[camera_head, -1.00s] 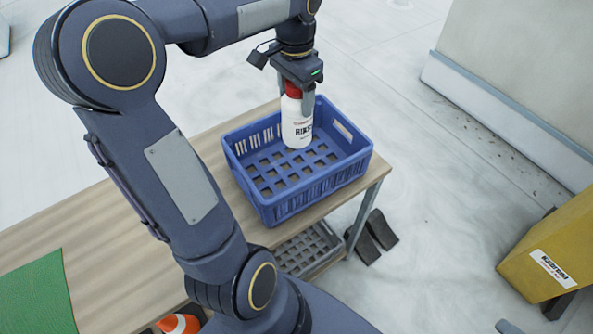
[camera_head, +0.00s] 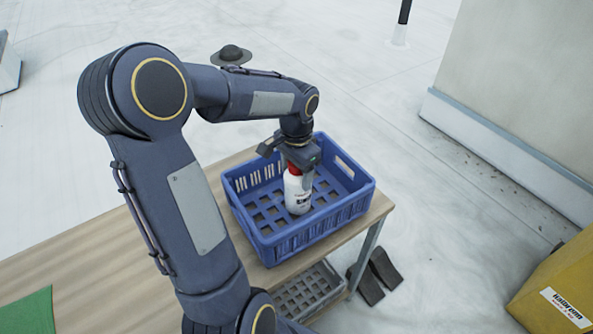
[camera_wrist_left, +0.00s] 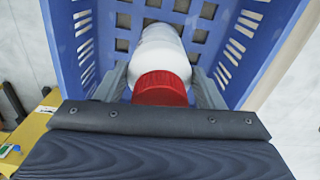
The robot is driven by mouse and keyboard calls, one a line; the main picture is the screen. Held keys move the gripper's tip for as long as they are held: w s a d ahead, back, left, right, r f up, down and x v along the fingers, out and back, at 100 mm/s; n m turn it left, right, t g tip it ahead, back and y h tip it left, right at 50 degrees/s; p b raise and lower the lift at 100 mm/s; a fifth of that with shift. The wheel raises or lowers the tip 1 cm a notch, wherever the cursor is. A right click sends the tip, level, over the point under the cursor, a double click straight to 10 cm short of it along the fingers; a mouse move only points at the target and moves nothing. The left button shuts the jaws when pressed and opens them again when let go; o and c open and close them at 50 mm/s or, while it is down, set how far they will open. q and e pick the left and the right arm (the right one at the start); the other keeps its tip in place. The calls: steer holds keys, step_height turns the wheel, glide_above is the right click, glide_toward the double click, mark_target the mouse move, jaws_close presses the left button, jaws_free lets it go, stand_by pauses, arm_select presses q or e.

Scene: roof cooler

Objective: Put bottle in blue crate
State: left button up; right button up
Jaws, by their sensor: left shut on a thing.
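The white bottle (camera_head: 298,192) with a red cap is inside the blue crate (camera_head: 317,226), upright or nearly so. My left gripper (camera_head: 300,172) comes down from above and is shut on the bottle near its cap. In the left wrist view the red cap (camera_wrist_left: 161,88) is between the two grey fingers, and the crate's slatted floor and walls (camera_wrist_left: 245,45) surround the bottle. I cannot tell whether the bottle's base touches the crate floor. My right gripper is not in view.
The crate stands at the end of a wooden table (camera_head: 90,262). A green mat (camera_head: 28,312) lies at the table's left. A grey crate (camera_head: 310,292) is below the tabletop. A yellow object (camera_head: 556,290) stands on the floor at right.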

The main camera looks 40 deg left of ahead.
arm_select(q)
steer(key=shift+f, duration=0.15)
steer(key=o, duration=1.2)
step_height(320, 180, up, 12)
steer(key=shift+r, duration=0.1)
steer(key=s+d+f+n+t+h, duration=0.1)
steer(key=s+d+t, duration=0.1)
steer(key=s+d, duration=0.2)
steer(key=s+d+f+n+t+h, duration=0.1)
steer(key=s+d+f, duration=0.1)
steer(key=s+d, duration=0.3)
steer(key=s+d+f+n+t+h, duration=0.1)
steer(key=s+d+n+t, duration=0.1)
steer(key=s+d, duration=0.3)
steer(key=shift+s+d+f+t+h, duration=0.1)
steer(key=shift+s+f+t+h, duration=0.1)
steer(key=shift+s, duration=0.35)
steer(key=shift+s+d+f+t+h, duration=0.1)
steer(key=shift+s+f+h, duration=0.1)
steer(key=shift+s, duration=0.35)
